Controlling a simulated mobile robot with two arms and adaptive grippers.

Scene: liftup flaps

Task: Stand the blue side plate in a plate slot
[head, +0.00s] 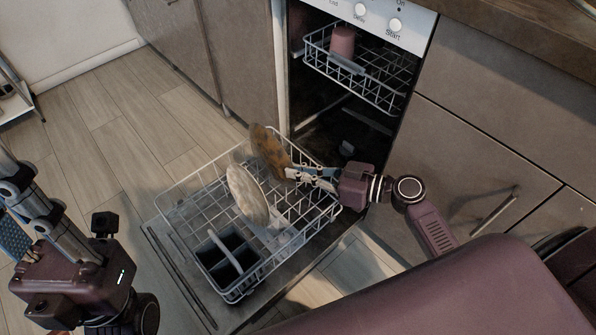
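No plainly blue plate shows. A mottled brown-orange plate (267,150) stands tilted at the back of the lower dishwasher rack (181,190). A pale cream plate (246,194) stands tilted nearer the rack's middle. My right gripper (290,173) reaches in from the right over the rack, its fingertips at the brown plate's lower right edge. A light blue strip by its fingers looks like a finger pad. Whether the fingers grip the plate is unclear. My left gripper (8,212) points up and left at the left edge, apparently open, its fingertips partly cut off.
The lower rack rests on the open dishwasher door (176,268). The upper rack (375,85) holds a pink cup (342,43). Cabinets flank the dishwasher. The wooden floor (120,110) at left is clear.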

